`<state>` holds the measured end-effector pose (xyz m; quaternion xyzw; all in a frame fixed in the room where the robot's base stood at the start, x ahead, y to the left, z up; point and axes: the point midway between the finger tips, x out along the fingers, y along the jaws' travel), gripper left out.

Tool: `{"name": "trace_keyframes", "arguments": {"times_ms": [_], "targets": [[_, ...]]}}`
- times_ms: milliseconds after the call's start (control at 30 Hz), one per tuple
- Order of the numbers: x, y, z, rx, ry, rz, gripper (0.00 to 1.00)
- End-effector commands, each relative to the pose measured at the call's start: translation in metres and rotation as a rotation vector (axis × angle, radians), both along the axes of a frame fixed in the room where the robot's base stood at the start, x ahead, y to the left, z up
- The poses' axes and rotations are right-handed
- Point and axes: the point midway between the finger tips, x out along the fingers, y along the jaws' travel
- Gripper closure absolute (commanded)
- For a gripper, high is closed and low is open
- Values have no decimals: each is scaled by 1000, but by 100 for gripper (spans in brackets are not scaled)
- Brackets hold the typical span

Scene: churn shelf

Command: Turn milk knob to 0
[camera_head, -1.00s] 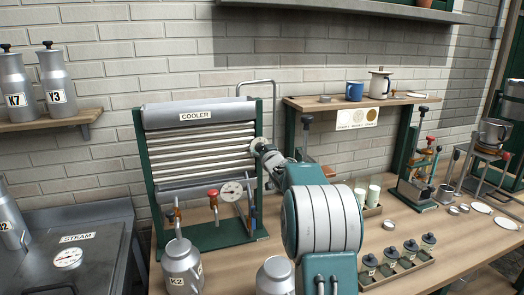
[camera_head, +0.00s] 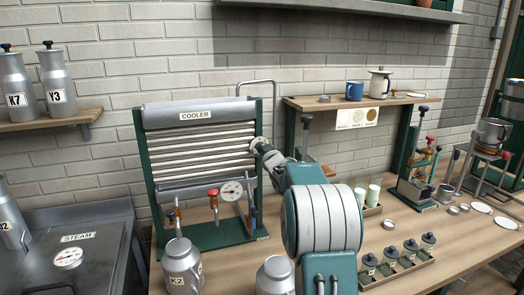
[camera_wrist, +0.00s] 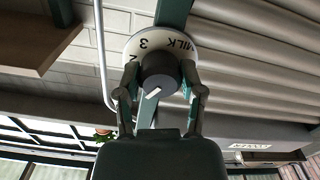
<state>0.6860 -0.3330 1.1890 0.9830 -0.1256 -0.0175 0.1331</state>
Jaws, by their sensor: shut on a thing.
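The milk knob (camera_wrist: 160,72) is a dark round knob with a white pointer line. It sits on a white dial plate (camera_wrist: 140,42) marked MILK, with a 3 and part of a 2 showing; the rest of the scale is hidden. In the wrist view my gripper (camera_wrist: 160,84) has one finger on each side of the knob and is shut on it. The white line points toward the lower left of that picture. In the head view my gripper (camera_head: 268,155) is at the right post of the cooler (camera_head: 196,116), and the knob is hidden behind it.
Below on the cooler are a round gauge (camera_head: 232,190) and a red-topped valve (camera_head: 213,193). Can K2 (camera_head: 182,266) stands in front. A tray of small lidded jars (camera_head: 398,262) lies right of my arm. A bent pipe (camera_wrist: 101,55) runs close beside the dial.

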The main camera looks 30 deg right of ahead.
Motion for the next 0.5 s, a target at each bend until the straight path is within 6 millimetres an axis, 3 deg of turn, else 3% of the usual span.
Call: {"name": "trace_keyframes", "arguments": {"times_ms": [500], "targets": [[1, 2, 0, -388, 100, 3, 97]]}}
